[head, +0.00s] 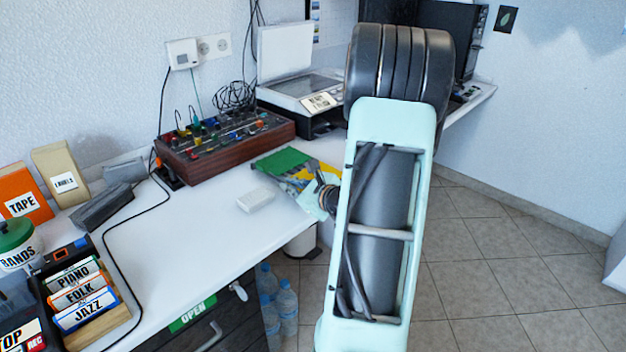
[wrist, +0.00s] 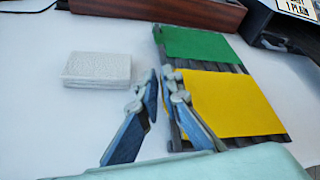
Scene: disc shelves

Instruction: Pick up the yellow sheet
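The yellow sheet (wrist: 230,104) lies flat on a dark ribbed rack (wrist: 175,144) on the white desk, at the right of the wrist view. In the head view only a small part of the yellow sheet (head: 299,176) shows; my arm and gripper hide much of that spot. My gripper (wrist: 159,78) is at the left edge of the yellow sheet in the wrist view. Its two blue-grey fingers are a little apart with nothing seen between them. The right finger overlaps the rack's left edge in the picture; I cannot tell whether it touches.
A green sheet (wrist: 203,44) lies on the rack behind the yellow one. A white block (wrist: 97,69) sits left of my gripper. A wood-sided synthesizer (head: 225,143) and a scanner (head: 300,92) stand behind. The desk's front edge (head: 215,300) is near.

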